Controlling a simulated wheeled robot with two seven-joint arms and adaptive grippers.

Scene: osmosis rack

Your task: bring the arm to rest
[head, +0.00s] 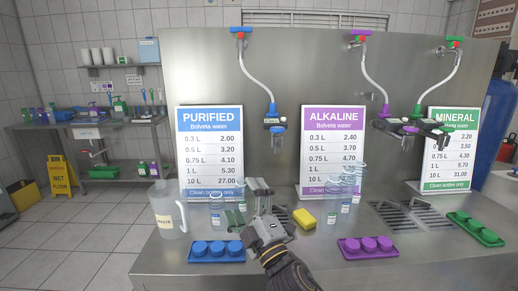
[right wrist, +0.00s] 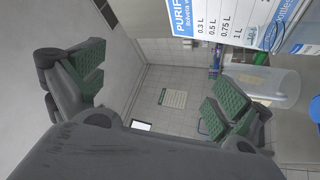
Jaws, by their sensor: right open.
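My right gripper (head: 246,200) reaches in from the bottom of the head view, over the counter in front of the purified sign. Its fingers are spread and nothing shows between them. In the right wrist view the gripper (right wrist: 155,95) shows two green-padded fingers wide apart, with floor and wall tiles behind the gap. The right arm is raised and bent, with its forearm low at the front edge of the counter. My left gripper is not in the head view.
The steel counter (head: 170,255) holds a clear jug (head: 168,212), a blue cap tray (head: 216,252), a yellow sponge (head: 304,218), clear bottles (head: 345,205), a purple cap tray (head: 369,248) and a green cap tray (head: 476,229). Taps with hoses hang above.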

